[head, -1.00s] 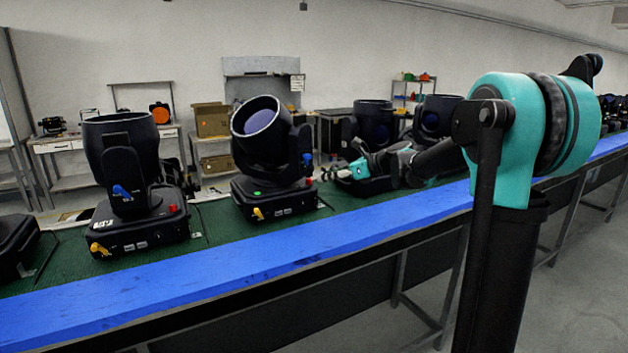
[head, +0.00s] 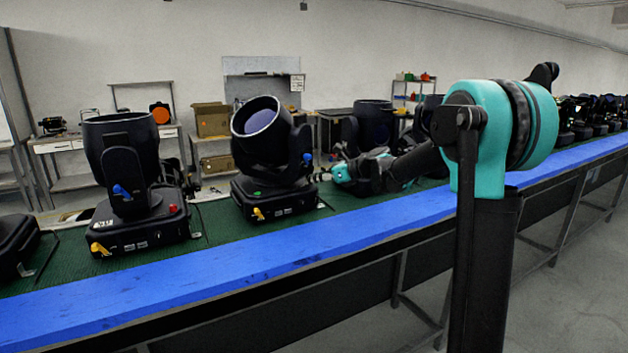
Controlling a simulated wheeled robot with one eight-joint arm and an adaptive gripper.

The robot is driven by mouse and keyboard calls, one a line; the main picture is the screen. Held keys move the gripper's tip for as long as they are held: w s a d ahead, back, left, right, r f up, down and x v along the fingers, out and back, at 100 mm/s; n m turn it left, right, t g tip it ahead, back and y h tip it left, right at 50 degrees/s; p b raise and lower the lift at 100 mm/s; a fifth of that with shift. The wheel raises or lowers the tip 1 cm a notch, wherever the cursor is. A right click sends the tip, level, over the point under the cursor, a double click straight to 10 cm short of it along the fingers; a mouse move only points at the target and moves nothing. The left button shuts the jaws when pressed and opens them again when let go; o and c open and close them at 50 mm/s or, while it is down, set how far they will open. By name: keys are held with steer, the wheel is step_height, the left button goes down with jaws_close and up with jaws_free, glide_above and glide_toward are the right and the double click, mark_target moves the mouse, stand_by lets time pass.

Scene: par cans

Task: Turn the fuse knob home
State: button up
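The middle stage lamp (head: 262,135) stands on the green bench, its head tilted up. Its base (head: 275,200) carries a yellow lever (head: 259,213), a green button (head: 258,194) and a small red knob (head: 308,179); a blue lever (head: 307,158) sits on its yoke. I cannot tell which of these is the fuse knob. My gripper (head: 323,176) is at the right side of this base, pointing left, close to the red knob. Contact cannot be made out. The fingers are too small and dark to show whether they are open or shut.
A similar lamp (head: 122,160) stands to the left, with a dark case-like base (head: 14,245) at the far left. More lamps (head: 375,125) stand behind my arm. The blue front strip (head: 240,262) of the bench is clear.

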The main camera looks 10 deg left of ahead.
jaws_close()
steer(key=shift+w+n+y, duration=0.15)
steer(key=shift+n+y, duration=0.15)
steer(key=n+g, duration=0.3)
steer(key=g, duration=0.1)
steer(key=shift+w+d+y, duration=0.15)
steer(key=shift+w+y, duration=0.15)
steer(key=shift+y, duration=0.1)
steer(key=shift+w+n+g, duration=0.15)
steer(key=shift+n+g, duration=0.75)
steer(key=shift+g, duration=0.15)
steer(key=shift+w+n+g, duration=0.1)
steer(key=shift+n+g, duration=0.8)
steer(key=shift+g, duration=0.15)
steer(key=o, duration=0.6)
jaws_free()
steer(key=shift+o, duration=0.2)
